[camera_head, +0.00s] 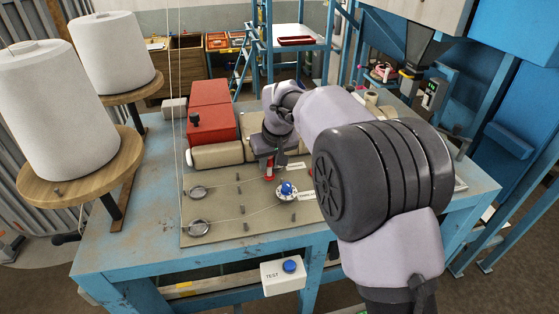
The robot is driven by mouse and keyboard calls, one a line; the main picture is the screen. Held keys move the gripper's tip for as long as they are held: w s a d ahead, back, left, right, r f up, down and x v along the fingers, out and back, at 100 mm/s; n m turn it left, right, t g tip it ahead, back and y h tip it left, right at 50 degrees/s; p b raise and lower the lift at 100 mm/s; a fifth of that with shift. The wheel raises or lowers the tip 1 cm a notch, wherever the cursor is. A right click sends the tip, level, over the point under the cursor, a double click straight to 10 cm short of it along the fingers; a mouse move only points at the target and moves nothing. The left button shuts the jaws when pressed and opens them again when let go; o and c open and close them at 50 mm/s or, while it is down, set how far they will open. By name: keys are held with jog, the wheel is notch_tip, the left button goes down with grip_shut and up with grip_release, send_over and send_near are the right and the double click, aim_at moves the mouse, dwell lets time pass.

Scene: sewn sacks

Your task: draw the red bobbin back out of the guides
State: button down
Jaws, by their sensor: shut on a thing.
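The red bobbin (269,169) shows as a small upright red piece over the beige board (230,228). My gripper (268,160) points down from the arm and is shut on it. The fingertips are small and partly dark, so the exact grip is hard to see. A blue bobbin (287,188) sits on a white round base to the lower right of my gripper. Thread guides show on the board as metal rings, one upper (198,192) and one lower (199,229), with several small pegs. I cannot tell whether the red bobbin touches the board.
Two large white thread cones (55,110) stand on wooden discs at the left. A red machine housing (210,108) with a beige roll (217,155) stands behind the board. A white TEST box (284,274) with a blue button hangs at the table's front edge. My arm hides the board's right side.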

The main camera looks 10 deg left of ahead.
jog(key=s+a, duration=0.1)
jog(key=a, duration=0.2)
jog(key=s+a, duration=0.1)
jog(key=a, duration=0.2)
jog(key=s+a, duration=0.2)
jog(key=a, duration=0.1)
jog(key=shift+a+p, duration=0.1)
jog(key=shift+p, duration=0.2)
jog(key=s+a, duration=0.1)
jog(key=a, duration=0.2)
jog(key=s+a+p, duration=0.1)
jog(key=a, duration=0.2)
jog(key=s+a+p, duration=0.1)
jog(key=a, duration=0.2)
jog(key=shift+s+r, duration=0.1)
jog(key=shift+s, duration=0.2)
jog(key=shift+s+a, duration=0.15)
jog(key=shift+a, duration=0.2)
jog(key=shift+f+b, duration=0.35)
jog(key=shift+f, duration=0.35)
jog(key=c, duration=1.1)
grip_release()
jog(key=shift+c, duration=0.2)
jog(key=shift+r, duration=0.1)
